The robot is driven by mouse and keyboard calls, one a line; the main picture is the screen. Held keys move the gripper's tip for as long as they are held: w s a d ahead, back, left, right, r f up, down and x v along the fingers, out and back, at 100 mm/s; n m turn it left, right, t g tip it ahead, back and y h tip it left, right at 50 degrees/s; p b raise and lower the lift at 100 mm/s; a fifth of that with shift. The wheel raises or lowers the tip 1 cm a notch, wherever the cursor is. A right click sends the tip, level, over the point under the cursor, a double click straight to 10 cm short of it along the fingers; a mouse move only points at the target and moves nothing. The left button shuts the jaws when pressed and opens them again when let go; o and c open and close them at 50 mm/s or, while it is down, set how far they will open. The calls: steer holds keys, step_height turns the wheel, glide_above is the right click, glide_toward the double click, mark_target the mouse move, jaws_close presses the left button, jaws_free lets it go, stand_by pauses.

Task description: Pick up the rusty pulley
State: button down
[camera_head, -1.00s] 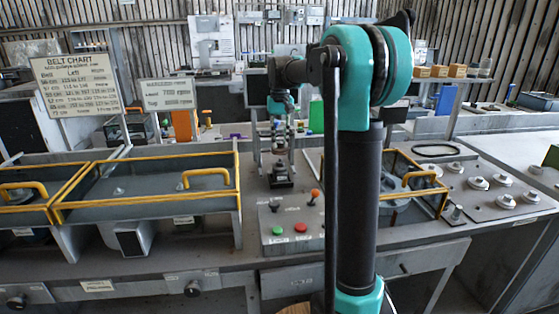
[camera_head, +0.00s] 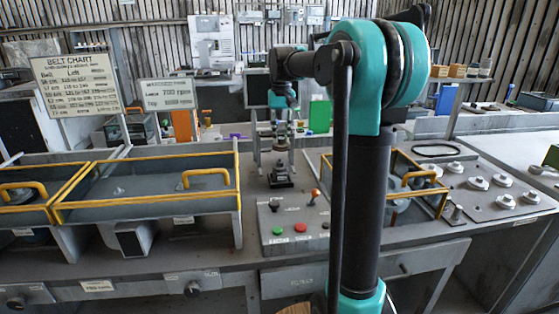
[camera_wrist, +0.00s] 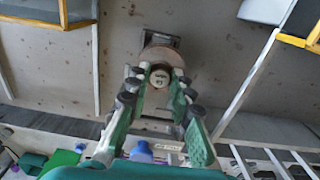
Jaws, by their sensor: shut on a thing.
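My gripper (camera_wrist: 158,76) points down at a dark stand (camera_head: 281,174) on the workbench, in the middle of the head view. The gripper is shut on the pulley. The pulley is over the stand; whether it still touches the stand I cannot tell. In the head view the gripper and pulley are small and partly merge.
A yellow-railed tray (camera_head: 150,208) lies left of the stand. A control panel (camera_head: 294,229) with green and red buttons is in front. A yellow-framed opening (camera_head: 445,205) is to the right, with several knobs beyond. A belt chart sign (camera_head: 77,85) stands at left.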

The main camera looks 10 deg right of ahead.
steer(key=s+r, duration=0.1)
steer(key=s, duration=0.5)
steer(key=shift+s+r, duration=0.25)
steer(key=shift+s, duration=0.05)
